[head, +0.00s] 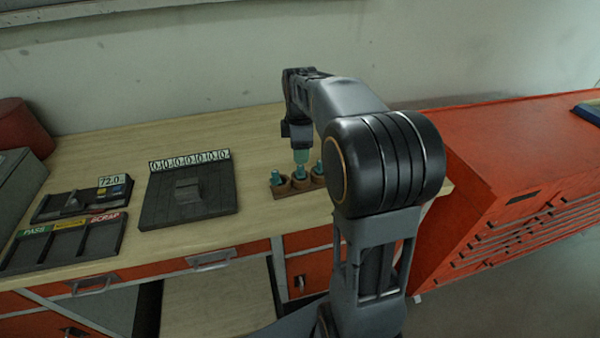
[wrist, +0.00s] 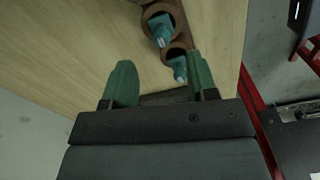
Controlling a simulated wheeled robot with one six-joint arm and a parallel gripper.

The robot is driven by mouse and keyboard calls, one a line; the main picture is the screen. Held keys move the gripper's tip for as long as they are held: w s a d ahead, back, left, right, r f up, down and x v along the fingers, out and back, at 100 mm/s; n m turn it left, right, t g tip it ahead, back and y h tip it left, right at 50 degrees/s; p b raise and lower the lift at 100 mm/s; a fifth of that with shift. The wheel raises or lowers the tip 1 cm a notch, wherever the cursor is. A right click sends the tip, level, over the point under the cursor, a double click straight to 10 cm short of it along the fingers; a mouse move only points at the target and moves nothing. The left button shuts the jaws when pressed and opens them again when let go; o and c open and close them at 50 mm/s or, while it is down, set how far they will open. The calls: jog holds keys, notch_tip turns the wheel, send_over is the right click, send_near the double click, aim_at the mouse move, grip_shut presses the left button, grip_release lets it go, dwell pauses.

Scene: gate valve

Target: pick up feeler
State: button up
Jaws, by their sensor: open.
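Several teal pegs stand in round sockets of a brown holder (head: 299,190) on the bench. One teal peg (head: 277,178) is at the holder's left and another (head: 318,168) at its right. I cannot tell which item is the feeler. My gripper (head: 300,155) points down just above the holder's middle, partly hiding it. In the wrist view my gripper (wrist: 160,62) has its two green fingers apart with nothing held between them. One teal peg (wrist: 179,69) shows near the right finger, and another peg (wrist: 160,30) is farther up.
A dark plate with a grey block (head: 188,190) and a numbered strip lies left of the holder. Farther left are a tray marked PASS and SCRAP (head: 65,243) and a gauge tray (head: 82,200). A red cabinet (head: 500,150) stands right. Bare wood lies behind the holder.

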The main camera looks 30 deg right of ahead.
aim_at(300, 165)
jog(key=shift+f+p, duration=0.3)
jog(key=shift+f, duration=2.85)
grip_shut()
